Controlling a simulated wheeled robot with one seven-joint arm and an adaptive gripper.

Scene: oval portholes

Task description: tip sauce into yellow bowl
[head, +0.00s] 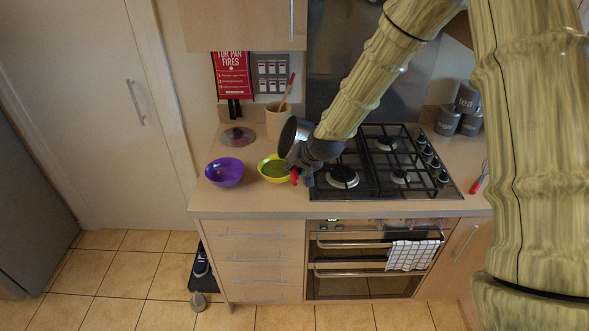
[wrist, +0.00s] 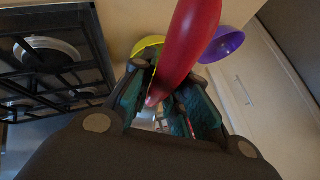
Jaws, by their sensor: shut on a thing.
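The yellow bowl (head: 262,175) stands on the counter left of the hob, with green stuff inside. Part of it also shows in the wrist view (wrist: 147,44). A dark saucepan (head: 292,133) is tipped steeply beside and above the bowl's right side; whether sauce is left in it I cannot see. My gripper (head: 299,172) is right of the bowl, shut on the saucepan's red handle (head: 294,177). In the wrist view the red handle (wrist: 190,45) rises from between the fingers of my gripper (wrist: 165,108). The pan body is hidden there.
A purple bowl (head: 224,173) stands left of the yellow one. A glass lid (head: 237,136) and a utensil pot (head: 277,120) are behind. The gas hob (head: 385,165) is to the right. A red-handled whisk (head: 480,180) lies at the far right.

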